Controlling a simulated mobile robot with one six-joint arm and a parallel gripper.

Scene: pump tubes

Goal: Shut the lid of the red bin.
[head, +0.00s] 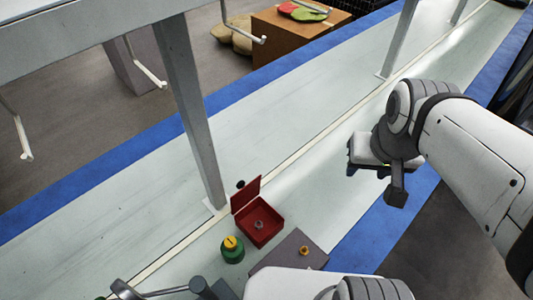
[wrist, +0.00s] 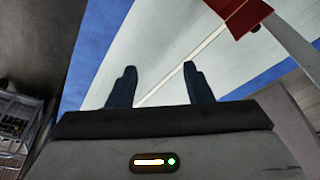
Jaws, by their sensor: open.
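The red bin (head: 270,236) stands on the pale bench beside the grey upright post, with a small grey part (head: 259,225) inside it. Its red lid (head: 246,195) stands raised at the back left, so the bin is open. A red piece of the bin also shows in the wrist view (wrist: 240,14), cut off by the top edge; I cannot tell how much of it is lid. My gripper (head: 368,170) is open and empty, above the bench's right side, well to the right of the bin and apart from it. Its two fingers (wrist: 158,88) show in the wrist view.
A grey post (head: 195,120) rises just behind the bin. A green container with a yellow top (head: 232,250) stands in front of the bin, and a grey plate (head: 280,255) with a brass part (head: 303,250) lies to its right. Bare bench lies between bin and gripper.

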